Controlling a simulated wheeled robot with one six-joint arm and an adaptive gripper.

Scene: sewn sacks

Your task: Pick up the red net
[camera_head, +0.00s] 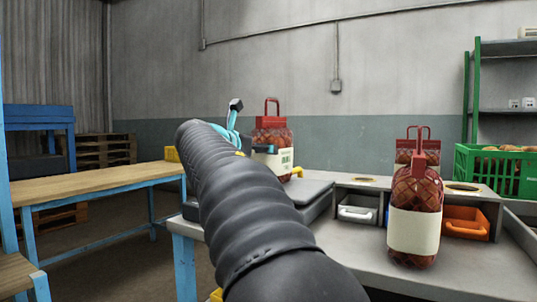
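Several red net sacks are in view. One red net (283,138) with a red top loop and a white label stands upright on the grey scale-like platform at the middle. A larger red net (416,193) with a cream band stands upright on the table at the right. Another red net (432,146) shows partly behind it. My gripper (252,126) is beside the middle net, at its left. Its teal finger parts show past my black sleeved arm, with the tips apart and nothing seen between them. The rest of the gripper is hidden, so contact with the net cannot be told.
The grey platform (318,187) sits on the grey worktable (350,243). A white bin (357,214) and an orange bin (467,230) sit under a raised ledge. A green crate (480,170) holds brown produce at the right. A wooden bench (100,182) stands at the left.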

